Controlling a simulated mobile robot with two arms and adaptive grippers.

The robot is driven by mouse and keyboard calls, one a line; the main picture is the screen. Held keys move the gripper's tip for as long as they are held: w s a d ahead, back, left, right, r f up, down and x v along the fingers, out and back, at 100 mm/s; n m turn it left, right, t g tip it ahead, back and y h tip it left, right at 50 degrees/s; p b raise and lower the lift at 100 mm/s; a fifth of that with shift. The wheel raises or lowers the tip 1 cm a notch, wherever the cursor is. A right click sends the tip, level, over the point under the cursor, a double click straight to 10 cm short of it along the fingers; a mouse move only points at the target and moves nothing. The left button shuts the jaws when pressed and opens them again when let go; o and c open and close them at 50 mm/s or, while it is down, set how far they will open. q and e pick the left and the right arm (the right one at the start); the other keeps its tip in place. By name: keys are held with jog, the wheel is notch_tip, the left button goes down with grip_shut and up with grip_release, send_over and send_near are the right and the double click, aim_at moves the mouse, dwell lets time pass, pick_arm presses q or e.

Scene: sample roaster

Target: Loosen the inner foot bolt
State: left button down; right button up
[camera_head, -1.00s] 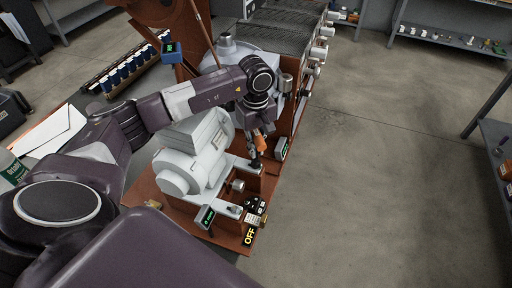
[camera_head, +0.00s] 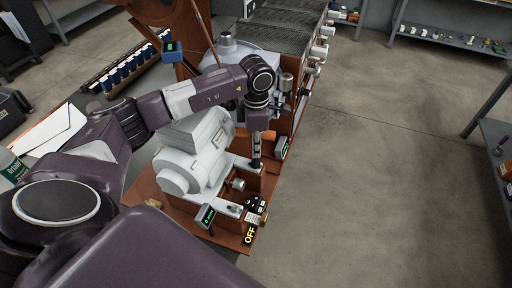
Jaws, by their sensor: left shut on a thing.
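A pale grey motor (camera_head: 192,158) sits on a rust-brown base plate. My left gripper (camera_head: 256,160) points down just right of the motor, over its foot at the right side. It is shut on what looks like an orange-handled tool (camera_head: 269,134), mostly hidden behind the gripper, with a little orange showing at its right. The inner foot bolt cannot be made out; the gripper and motor cover that spot. I cannot tell whether the tool touches a bolt. My right gripper is out of view.
A black OFF sign (camera_head: 250,235) stands at the plate's front corner. A small gauge with a green display (camera_head: 206,215) is front left, another (camera_head: 282,147) right of the gripper. A rack of blue-capped containers (camera_head: 125,75) is behind left. The floor at right is clear.

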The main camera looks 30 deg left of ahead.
pick_arm(q)
jog(key=n, duration=0.3)
jog(key=shift+n, duration=0.3)
jog(key=n, duration=1.1)
jog(key=shift+m, duration=0.7)
jog(key=shift+r, duration=0.15)
jog(key=shift+w+a+r+p, duration=0.1)
jog(key=shift+w+r+p, duration=0.05)
jog(key=shift+r+p, duration=0.95)
jog(key=shift+r, duration=0.45)
